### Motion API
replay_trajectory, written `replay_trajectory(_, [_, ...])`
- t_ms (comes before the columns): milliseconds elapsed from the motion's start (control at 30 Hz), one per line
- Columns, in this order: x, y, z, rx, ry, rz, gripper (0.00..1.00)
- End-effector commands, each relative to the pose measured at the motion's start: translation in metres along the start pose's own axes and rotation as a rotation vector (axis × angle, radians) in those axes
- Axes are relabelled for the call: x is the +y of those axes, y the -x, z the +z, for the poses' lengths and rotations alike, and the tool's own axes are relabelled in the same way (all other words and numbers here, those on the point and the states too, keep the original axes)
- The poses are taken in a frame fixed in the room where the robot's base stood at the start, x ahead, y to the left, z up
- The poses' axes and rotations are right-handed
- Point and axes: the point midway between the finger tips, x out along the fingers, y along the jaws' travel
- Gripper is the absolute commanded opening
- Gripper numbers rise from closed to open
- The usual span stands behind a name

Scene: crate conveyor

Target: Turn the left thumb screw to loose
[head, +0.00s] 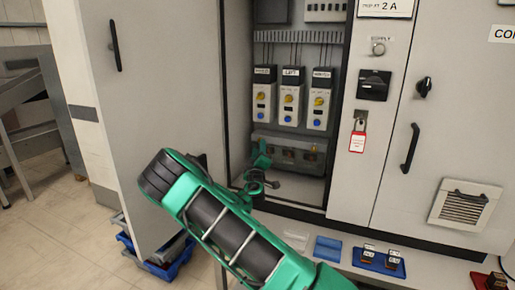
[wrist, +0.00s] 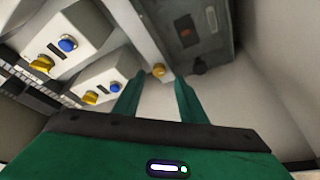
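A small brass thumb screw (wrist: 158,70) shows in the wrist view, at the edge of a grey box with dark windows (wrist: 190,30). My gripper (wrist: 156,82) is open, with one green finger on each side of the screw in the picture. The tips look just short of the screw or level with it; I cannot tell if they touch. In the head view my gripper (head: 262,160) is at the left end of the grey box (head: 290,137), low in the open cabinet. The left screw is hidden there by my gripper. The screw's setting cannot be read.
Three modules (head: 290,97) with yellow and blue knobs stand above the box. The cabinet door (head: 140,110) is open at left. A red tag and padlock (head: 357,141) hang at right. Blue trays (head: 380,262) lie on the ledge in front.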

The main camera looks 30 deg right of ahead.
Motion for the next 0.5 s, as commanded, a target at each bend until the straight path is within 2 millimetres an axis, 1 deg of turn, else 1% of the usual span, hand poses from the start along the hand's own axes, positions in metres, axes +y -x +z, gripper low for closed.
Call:
replay_trajectory(33, [0.001,-0.008,-0.001,0.002,-0.001,0.002,0.38])
replay_trajectory(100, [0.001,-0.017,0.000,0.001,0.000,0.002,0.38])
replay_trajectory(200, [0.000,-0.026,0.000,0.000,0.000,0.001,0.38])
replay_trajectory(300, [0.000,-0.032,-0.001,0.001,0.000,0.001,0.38])
replay_trajectory(500, [0.000,-0.034,0.000,0.000,0.002,0.000,0.38])
